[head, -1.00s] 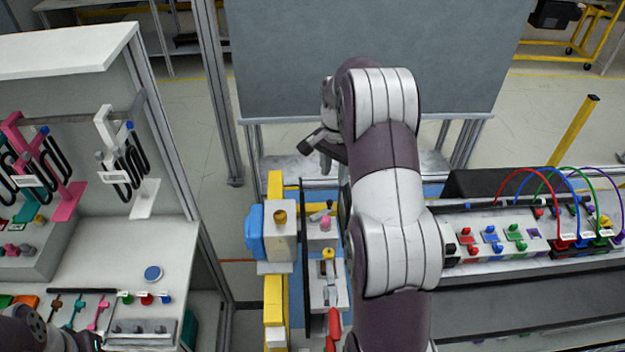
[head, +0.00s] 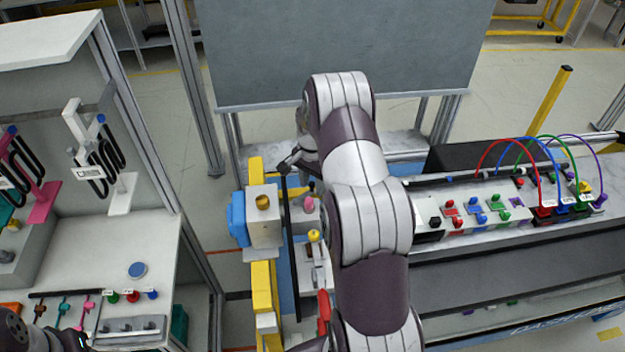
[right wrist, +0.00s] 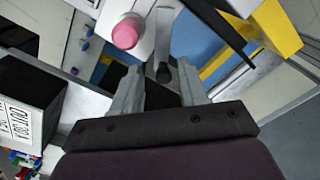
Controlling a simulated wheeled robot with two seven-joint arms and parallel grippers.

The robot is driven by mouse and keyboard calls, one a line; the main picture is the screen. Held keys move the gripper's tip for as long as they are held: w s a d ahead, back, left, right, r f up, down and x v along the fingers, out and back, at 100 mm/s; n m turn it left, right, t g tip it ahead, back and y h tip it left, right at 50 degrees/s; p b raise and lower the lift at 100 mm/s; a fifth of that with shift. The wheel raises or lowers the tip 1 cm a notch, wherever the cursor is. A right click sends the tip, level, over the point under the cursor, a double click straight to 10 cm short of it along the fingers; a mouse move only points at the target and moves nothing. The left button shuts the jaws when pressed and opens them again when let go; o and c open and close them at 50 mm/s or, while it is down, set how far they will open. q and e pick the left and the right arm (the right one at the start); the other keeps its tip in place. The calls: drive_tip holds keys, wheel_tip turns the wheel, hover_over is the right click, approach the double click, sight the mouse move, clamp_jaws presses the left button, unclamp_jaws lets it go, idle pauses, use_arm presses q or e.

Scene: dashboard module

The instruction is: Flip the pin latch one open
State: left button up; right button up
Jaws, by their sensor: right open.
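My right gripper (head: 291,161) hangs over the far end of the fixture at centre, largely hidden behind my own arm in the head view. In the right wrist view, my right gripper (right wrist: 160,70) is open. A grey lever with a dark rounded tip (right wrist: 164,73) reaches between its fingers; it looks like the pin latch, but I cannot tell whether the fingers touch it. A pink knob (right wrist: 126,33) stands just left of the lever, on a pale block. The pink knob also shows in the head view (head: 308,203).
A grey box with a brass knob (head: 263,202) sits on a yellow rail left of the fixture. A yellow-topped lever (head: 314,236) and a red handle (head: 323,308) stand nearer. A cable panel (head: 490,212) lies right. A white shelf unit (head: 140,245) stands left.

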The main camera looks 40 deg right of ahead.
drive_tip(key=shift+c, duration=0.9)
drive_tip(key=c, duration=0.5)
drive_tip(key=shift+w+f, duration=0.15)
drive_tip(key=shift+w, duration=0.05)
clamp_jaws()
drive_tip(key=shift+w+f+b, duration=0.1)
drive_tip(key=shift+b, duration=0.2)
drive_tip(key=n, duration=0.1)
drive_tip(key=w+n, duration=0.1)
drive_tip(key=n+b, duration=0.1)
drive_tip(key=n, duration=0.1)
drive_tip(key=shift+w+a, duration=0.2)
drive_tip(key=shift+w, duration=0.05)
